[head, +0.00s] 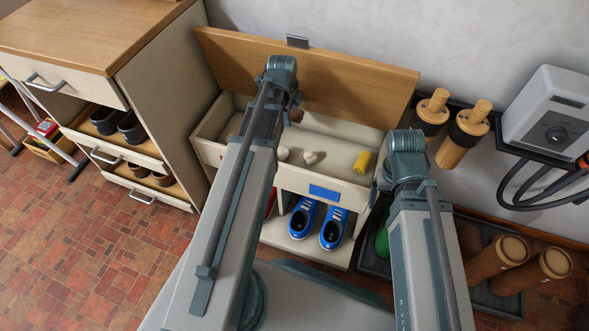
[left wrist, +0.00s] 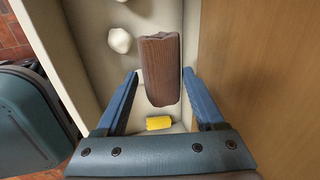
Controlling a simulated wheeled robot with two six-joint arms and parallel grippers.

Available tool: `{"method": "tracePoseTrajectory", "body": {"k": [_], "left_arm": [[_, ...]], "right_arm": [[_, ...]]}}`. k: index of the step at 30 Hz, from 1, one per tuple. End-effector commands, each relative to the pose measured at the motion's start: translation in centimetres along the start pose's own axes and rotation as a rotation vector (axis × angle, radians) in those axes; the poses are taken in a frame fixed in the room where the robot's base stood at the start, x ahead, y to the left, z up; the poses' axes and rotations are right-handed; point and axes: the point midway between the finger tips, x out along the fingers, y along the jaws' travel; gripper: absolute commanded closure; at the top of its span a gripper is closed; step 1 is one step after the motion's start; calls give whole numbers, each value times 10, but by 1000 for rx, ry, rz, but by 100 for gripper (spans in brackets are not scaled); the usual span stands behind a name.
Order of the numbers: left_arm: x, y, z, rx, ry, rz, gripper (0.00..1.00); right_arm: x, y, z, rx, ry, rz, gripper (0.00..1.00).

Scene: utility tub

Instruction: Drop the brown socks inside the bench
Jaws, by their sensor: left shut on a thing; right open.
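The bench (head: 212,128) stands against the wall with its wooden lid (head: 330,85) raised and its compartment exposed. The brown socks (left wrist: 161,68), a ribbed brown roll, are between the fingers of my left gripper (left wrist: 160,85), which is shut on them. In the head view, my left gripper (head: 293,104) is over the compartment near the lid, and only a bit of the brown socks (head: 297,115) shows beside it. My right gripper (head: 379,186) is open at the bench's right end, mostly hidden by its own arm.
White lumps (head: 312,157) and a yellow roll (head: 362,162) lie in the compartment. Blue shoes (head: 333,228) stand on the shelf below. A drawer cabinet (head: 160,90) is at left. Boot trays with brown boots (head: 545,268) and a wall box (head: 550,112) are at right.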

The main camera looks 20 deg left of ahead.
Motion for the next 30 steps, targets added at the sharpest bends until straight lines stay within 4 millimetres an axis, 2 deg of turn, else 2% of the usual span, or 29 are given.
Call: {"method": "tracePoseTrajectory", "body": {"k": [1,6,16,17,18,21,30], "left_arm": [[12,4,0,0,0,0,84],[26,7,0,0,0,0,84],[26,8,0,0,0,0,84],[26,8,0,0,0,0,24],[26,8,0,0,0,0,17],[26,8,0,0,0,0,0],[25,7,0,0,0,0,0]], "right_arm": [[13,-2,-1,-1,1,-1,14],[27,-3,-2,-4,2,-3,14],[27,-4,-2,-6,2,-4,14],[27,-4,-2,-6,2,-4,14],[27,-4,-2,-6,2,-4,14],[27,-4,-2,-6,2,-4,14],[26,-3,-2,-6,2,-4,14]]}}
